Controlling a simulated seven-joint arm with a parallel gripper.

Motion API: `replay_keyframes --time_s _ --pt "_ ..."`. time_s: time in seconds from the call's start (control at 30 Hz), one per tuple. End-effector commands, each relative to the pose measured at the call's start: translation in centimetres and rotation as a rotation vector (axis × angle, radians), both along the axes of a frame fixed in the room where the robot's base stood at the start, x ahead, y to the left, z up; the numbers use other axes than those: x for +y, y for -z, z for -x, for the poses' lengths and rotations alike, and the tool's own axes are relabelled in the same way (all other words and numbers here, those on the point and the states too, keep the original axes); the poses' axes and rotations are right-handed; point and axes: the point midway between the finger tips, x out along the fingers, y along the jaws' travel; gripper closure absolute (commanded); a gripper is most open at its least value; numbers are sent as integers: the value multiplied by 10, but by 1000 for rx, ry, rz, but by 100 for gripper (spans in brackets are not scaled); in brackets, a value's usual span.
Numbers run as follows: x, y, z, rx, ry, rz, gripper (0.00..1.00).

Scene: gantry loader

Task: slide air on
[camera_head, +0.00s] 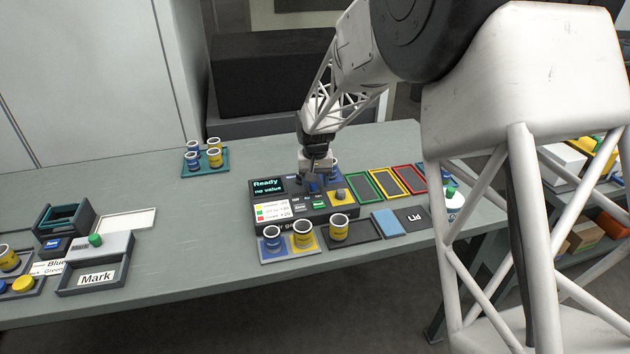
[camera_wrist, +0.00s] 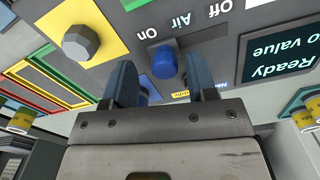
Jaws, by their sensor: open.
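The control panel (camera_head: 315,212) stands on the table, its screen reading "Ready". In the wrist view its Air switch has a blue slider knob (camera_wrist: 164,63) below the upside-down labels On, Air and Off. The knob sits nearer the On label, with dark slot to its right towards Off. My gripper (camera_wrist: 161,75) is open, with one finger on each side of the knob. I cannot tell whether either finger touches it. In the head view my gripper (camera_head: 316,180) is low over the panel's back part and hides much of the switch.
A grey knob on a yellow patch (camera_wrist: 105,35) is left of my fingers in the wrist view. Blue and yellow cups (camera_head: 302,234) stand in front of the panel. Green, yellow and red frames (camera_head: 364,187) lie to its right. A teal tray with cups (camera_head: 187,172) is behind left.

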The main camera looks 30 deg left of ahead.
Motion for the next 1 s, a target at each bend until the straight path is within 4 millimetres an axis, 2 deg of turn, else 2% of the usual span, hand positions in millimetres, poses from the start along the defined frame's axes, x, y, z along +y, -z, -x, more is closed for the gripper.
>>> replay_keyframes --time_s 0.27,0.7,1.0 --pt "0 -11 0 -1 0 -1 47" --pt "0 -63 0 -2 0 -1 47" --pt "0 -78 0 0 0 0 47"
